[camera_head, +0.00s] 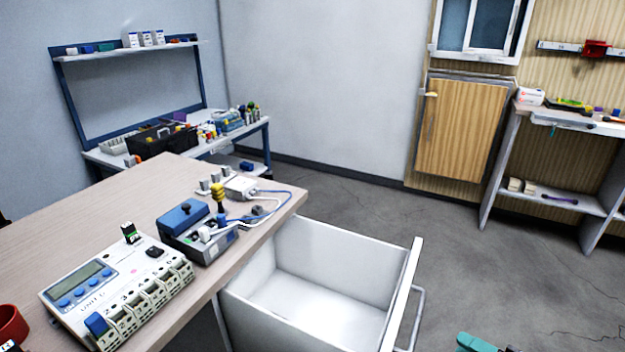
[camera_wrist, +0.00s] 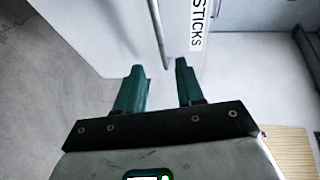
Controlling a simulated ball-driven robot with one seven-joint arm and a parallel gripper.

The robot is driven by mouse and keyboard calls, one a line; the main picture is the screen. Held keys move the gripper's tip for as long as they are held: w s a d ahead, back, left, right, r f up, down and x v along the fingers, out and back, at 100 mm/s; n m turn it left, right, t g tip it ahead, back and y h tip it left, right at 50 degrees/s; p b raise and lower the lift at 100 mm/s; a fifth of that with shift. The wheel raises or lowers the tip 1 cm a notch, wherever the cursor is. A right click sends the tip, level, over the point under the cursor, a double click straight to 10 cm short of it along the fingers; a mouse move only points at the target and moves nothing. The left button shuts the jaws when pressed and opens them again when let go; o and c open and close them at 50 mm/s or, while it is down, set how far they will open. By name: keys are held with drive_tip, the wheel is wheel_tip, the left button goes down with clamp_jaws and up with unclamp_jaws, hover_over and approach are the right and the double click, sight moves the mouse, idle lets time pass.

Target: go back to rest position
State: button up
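My gripper (camera_wrist: 160,67) shows two teal fingers apart with nothing held between them. In the head view only a teal bit of my gripper (camera_head: 480,343) shows at the bottom edge, right of the open drawer. The white drawer (camera_head: 402,290) is pulled out from the table and looks empty inside. Its bar handle (camera_head: 417,310) is on the right side. I cannot tell whether the fingers touch the handle.
The wooden table (camera_head: 110,200) holds a device with a display (camera_head: 115,290), a blue-grey box (camera_head: 197,232) and a white box with cables (camera_head: 242,187). A red cup (camera_head: 10,325) is at the left edge. Grey floor (camera_head: 480,270) is clear right of the drawer.

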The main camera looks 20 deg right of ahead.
drive_tip(key=s+a+f+n+g+h, duration=0.1)
drive_tip(key=s+a+f+n+g, duration=0.8)
drive_tip(key=a, duration=0.4)
drive_tip(key=s+a+r+n+g+h, duration=0.1)
drive_tip(key=s+a+n+g+h, duration=0.25)
drive_tip(key=s, duration=0.55)
wheel_tip(320, 180, up, 14)
drive_tip(key=d+g+h+p, duration=0.1)
drive_tip(key=d+p, duration=0.1)
drive_tip(key=p, duration=1.1)
drive_tip(key=shift+s+f+h, duration=0.15)
drive_tip(key=shift+f+h, duration=0.05)
drive_tip(key=shift+h, duration=0.15)
drive_tip(key=shift+s, duration=0.1)
